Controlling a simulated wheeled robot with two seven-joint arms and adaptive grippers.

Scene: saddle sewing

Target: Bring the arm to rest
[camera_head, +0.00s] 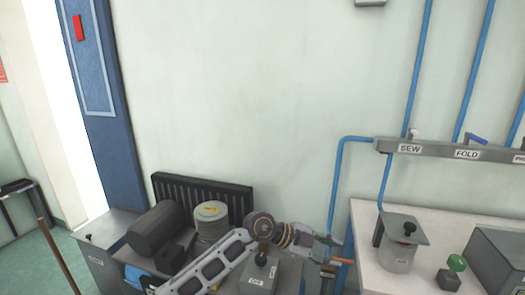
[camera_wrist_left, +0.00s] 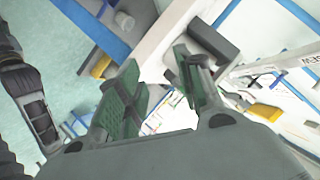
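My left arm (camera_head: 215,262) comes in from the lower left of the head view and reaches toward the gap before the white table. My left gripper (camera_head: 333,250) is at its end, left of the table's edge. In the left wrist view the two green-padded fingers (camera_wrist_left: 157,68) stand apart, with nothing clearly held between them. My right arm and right gripper are not in view.
A grey bench with a dark cylinder (camera_head: 155,229) and a pale spool (camera_head: 211,222) lies beside and behind my left arm. The white table (camera_head: 362,225) at right carries a grey canister (camera_head: 397,258) and a green-knobbed block (camera_head: 449,280). Blue pipes (camera_head: 338,185) run up the wall.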

